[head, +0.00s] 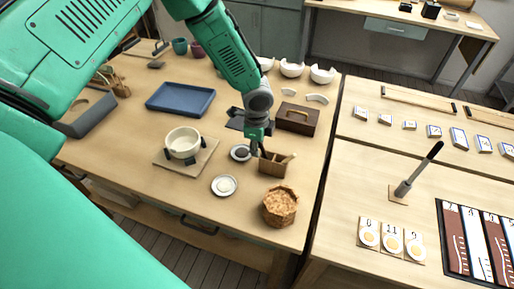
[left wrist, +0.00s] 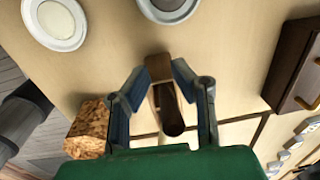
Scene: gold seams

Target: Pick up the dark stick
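A small brown wooden box (head: 272,168) stands near the right edge of the left table, with a light stick (head: 287,159) leaning out of it. It also shows in the left wrist view (left wrist: 159,68). A dark, round-ended stick (left wrist: 171,118) shows there, between the fingers. My left gripper (head: 258,147) points down at the box from above. In the left wrist view its two fingers (left wrist: 158,78) are spread apart on either side of the box and stick. Whether they touch anything cannot be told. My right gripper is not in view.
A cork-like round container (head: 280,206) stands in front of the box. White-and-grey dishes (head: 224,186) lie to its left. A dark brown handled box (head: 297,118) stands behind. A cream pot (head: 183,142) sits on a board further left. A gap separates the right table (head: 340,215).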

